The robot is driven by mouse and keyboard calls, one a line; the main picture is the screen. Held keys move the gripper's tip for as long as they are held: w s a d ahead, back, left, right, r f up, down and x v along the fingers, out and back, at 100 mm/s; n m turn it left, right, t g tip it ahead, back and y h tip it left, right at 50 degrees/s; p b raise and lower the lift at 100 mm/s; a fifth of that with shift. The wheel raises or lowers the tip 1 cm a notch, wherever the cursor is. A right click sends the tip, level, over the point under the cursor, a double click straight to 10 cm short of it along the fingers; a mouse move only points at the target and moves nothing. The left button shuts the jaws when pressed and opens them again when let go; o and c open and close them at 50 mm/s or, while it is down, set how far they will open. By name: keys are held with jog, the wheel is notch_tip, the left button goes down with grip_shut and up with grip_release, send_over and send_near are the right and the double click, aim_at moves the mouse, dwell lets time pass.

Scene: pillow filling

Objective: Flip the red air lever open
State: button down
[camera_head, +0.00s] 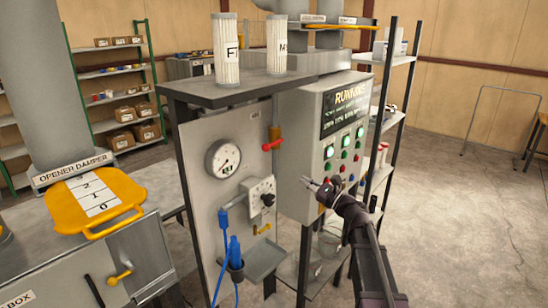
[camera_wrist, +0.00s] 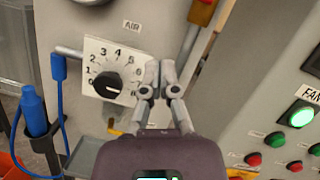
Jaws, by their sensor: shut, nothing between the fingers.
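The red air lever (camera_head: 271,145) sits on a vertical pipe at the right edge of the grey panel (camera_head: 205,160). Its handle lies roughly crosswise to the pipe. In the wrist view only part of the red lever (camera_wrist: 203,10) shows at the top edge, above and right of my fingertips. My gripper (camera_head: 308,182) is shut and empty, in front of the control cabinet, below and right of the lever and apart from it. In the wrist view my gripper (camera_wrist: 160,72) is right of the black dial (camera_wrist: 107,85) under the AIR label.
A pressure gauge (camera_head: 223,159) and a blue nozzle (camera_head: 235,250) in a holder are on the panel. The control cabinet (camera_head: 310,150), with lit buttons and a RUNNING display, stands right of the lever. Open floor (camera_head: 465,190) lies to the right.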

aim_at(274, 144)
jog(key=r+p+x, duration=0.1)
jog(key=p+x, duration=0.2)
jog(key=x, duration=0.3)
jog(key=s+r+p+x, duration=0.1)
jog(key=p+x, duration=0.2)
jog(key=x, duration=0.3)
jog(key=shift+a+r, duration=0.25)
jog(key=shift+r, duration=0.15)
jog(key=shift+a+r, duration=0.1)
jog(key=shift+a, duration=0.2)
dwell(0.4)
